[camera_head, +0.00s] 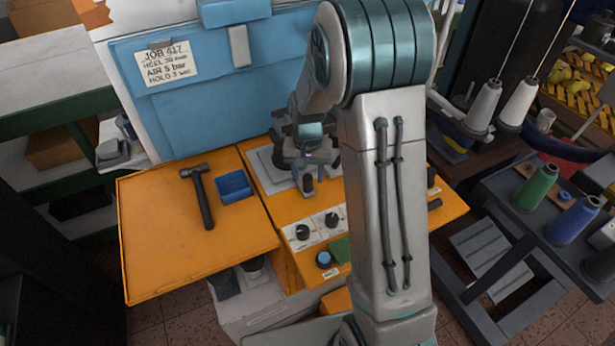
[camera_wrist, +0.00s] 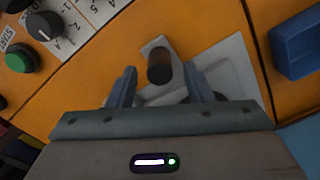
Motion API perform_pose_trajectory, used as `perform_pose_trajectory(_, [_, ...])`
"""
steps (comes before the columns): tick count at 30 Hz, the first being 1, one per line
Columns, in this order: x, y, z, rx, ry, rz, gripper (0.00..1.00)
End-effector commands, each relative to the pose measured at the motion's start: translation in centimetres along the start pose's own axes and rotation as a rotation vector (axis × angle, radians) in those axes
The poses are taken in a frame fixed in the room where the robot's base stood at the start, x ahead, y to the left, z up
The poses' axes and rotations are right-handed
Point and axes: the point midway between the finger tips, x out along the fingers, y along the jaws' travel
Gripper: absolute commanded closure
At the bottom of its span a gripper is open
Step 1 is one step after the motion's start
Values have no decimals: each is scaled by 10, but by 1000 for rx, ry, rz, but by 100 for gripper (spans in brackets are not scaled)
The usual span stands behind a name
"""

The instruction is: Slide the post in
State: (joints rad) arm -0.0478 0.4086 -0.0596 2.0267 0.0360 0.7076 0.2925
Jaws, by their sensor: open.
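A dark cylindrical post (camera_wrist: 159,70) shows in the wrist view, just ahead of and between my fingers. It stands at a pale grey bracket (camera_wrist: 150,47) on the machine's orange top; whether it is seated in it I cannot tell. My gripper (camera_wrist: 159,88) is open, one finger on each side of the post's line, with no clear contact. In the head view a dark upright piece, likely the same post (camera_head: 308,184), shows below my gripper (camera_head: 307,160). My arm covers part of the right side there.
A hammer (camera_head: 202,196) and a blue tray (camera_head: 234,186) lie on the orange top to the left. A dial panel (camera_head: 315,227) and a green button (camera_wrist: 20,60) are near the front edge. A blue panel (camera_head: 215,75) rises behind. Thread cones (camera_head: 572,220) stand at right.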

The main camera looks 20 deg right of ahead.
Motion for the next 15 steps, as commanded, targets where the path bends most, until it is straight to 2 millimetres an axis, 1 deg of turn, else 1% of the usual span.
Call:
perform_pose_trajectory(1, [7,0,1,0,-4,1,54])
perform_pose_trajectory(3, [13,0,0,0,-3,1,54])
perform_pose_trajectory(6, [19,0,0,0,-1,0,54])
perform_pose_trajectory(15, [21,0,0,0,1,-1,54])
